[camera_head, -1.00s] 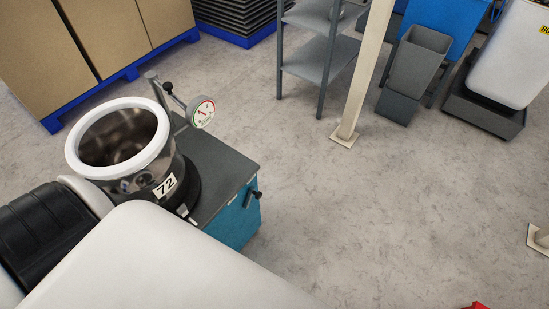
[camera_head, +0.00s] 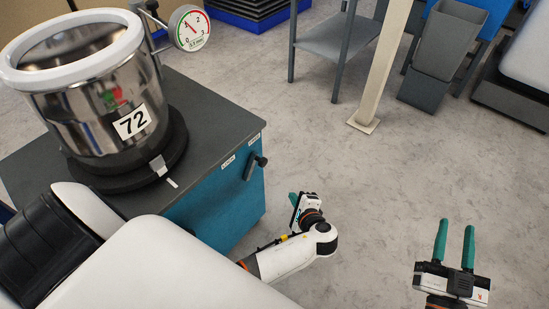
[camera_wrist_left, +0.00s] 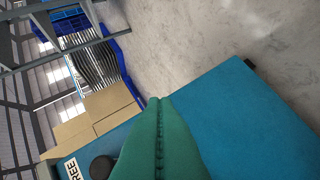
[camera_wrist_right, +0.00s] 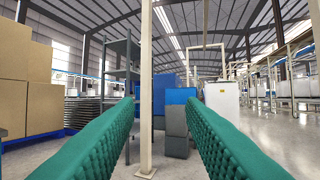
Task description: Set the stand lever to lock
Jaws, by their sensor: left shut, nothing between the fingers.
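The stand (camera_head: 222,124) has a dark top and blue sides. Its black lever (camera_head: 256,165) is on the blue side near the right corner, between two small white labels I cannot read from the head. In the left wrist view a dark round knob (camera_wrist_left: 102,167), apparently the lever's, is beside a label reading FREE (camera_wrist_left: 71,170), partly hidden by my fingers. My left gripper (camera_head: 294,199) is shut and empty, to the right of the lever and apart from it in the head view. My right gripper (camera_head: 455,240) is open and empty, further right.
A steel pot (camera_head: 95,95) marked 72, with a white rim, stands on the stand beside a dial gauge (camera_head: 190,28). A post (camera_head: 385,60), a grey shelf (camera_head: 335,38) and grey bins (camera_head: 440,50) stand behind. The floor right of the stand is clear.

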